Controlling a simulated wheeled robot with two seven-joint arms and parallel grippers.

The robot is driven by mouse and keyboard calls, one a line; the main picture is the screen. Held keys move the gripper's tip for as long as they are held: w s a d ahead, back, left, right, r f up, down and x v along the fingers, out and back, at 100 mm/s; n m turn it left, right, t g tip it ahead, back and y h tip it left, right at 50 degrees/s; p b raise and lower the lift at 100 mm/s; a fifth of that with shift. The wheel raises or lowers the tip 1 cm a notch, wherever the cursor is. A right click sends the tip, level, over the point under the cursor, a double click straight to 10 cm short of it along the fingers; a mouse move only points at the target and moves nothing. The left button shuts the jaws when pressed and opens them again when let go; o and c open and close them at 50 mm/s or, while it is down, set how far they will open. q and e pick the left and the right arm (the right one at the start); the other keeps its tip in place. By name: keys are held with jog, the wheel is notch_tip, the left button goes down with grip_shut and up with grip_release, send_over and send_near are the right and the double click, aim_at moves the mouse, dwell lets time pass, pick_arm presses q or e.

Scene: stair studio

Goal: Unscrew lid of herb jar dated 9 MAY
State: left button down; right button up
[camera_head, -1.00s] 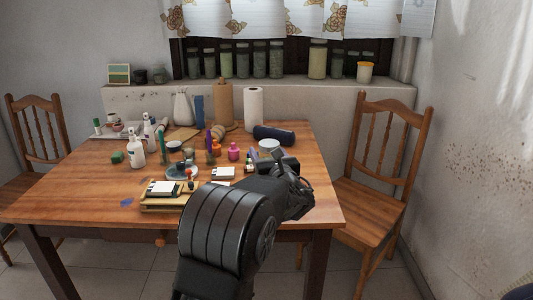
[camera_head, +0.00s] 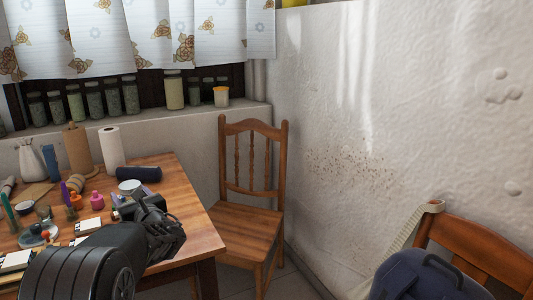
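Several herb jars (camera_head: 113,96) stand in a row on the window ledge at the upper left, with a taller pale jar (camera_head: 174,90) toward the right of the row. No date label can be read at this distance. One of my black arms comes in from the bottom left, and its gripper (camera_head: 172,232) is over the table's right part. I cannot tell whether its fingers are open or shut, and no jar shows in it. From the picture it seems to be my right arm. My other gripper is out of view.
The wooden table (camera_head: 190,213) holds bottles, a paper towel roll (camera_head: 111,148) and a dark cylinder (camera_head: 139,174). A wooden chair (camera_head: 250,220) stands between table and wall. Another chair (camera_head: 480,255) with a dark backpack (camera_head: 425,279) is at the lower right. A yellow-topped tub (camera_head: 221,97) is on the ledge.

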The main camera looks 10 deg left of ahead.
pick_arm(q)
jog(key=shift+s+r, duration=0.2)
jog(key=shift+m+t+h, duration=0.3)
jog(key=shift+t, duration=0.1)
jog(key=d+f, duration=0.1)
jog(key=s+d+f, duration=0.1)
jog(key=d+f, duration=0.1)
jog(key=d, duration=0.1)
jog(key=shift+s+f, duration=0.25)
jog(key=shift+f, duration=0.15)
jog(key=s+d+f+m+t+h, duration=0.2)
jog(key=d+h, duration=0.1)
jog(key=d, duration=0.6)
jog(key=s+d+f+m+t+h, duration=0.1)
jog(key=d+m+t+h, duration=0.15)
jog(key=d, duration=0.65)
jog(key=s+d+f+m+t+h, duration=0.1)
jog(key=s+d+f+m+h, duration=0.15)
jog(key=d, duration=0.65)
jog(key=s+n+g+y+p, duration=0.6)
jog(key=s+n+y+p, duration=0.1)
jog(key=p, duration=0.7)
jog(key=s+y, duration=0.1)
jog(key=s, duration=0.1)
jog(key=shift+s+y+p, duration=0.3)
jog(key=shift+s+p, duration=0.05)
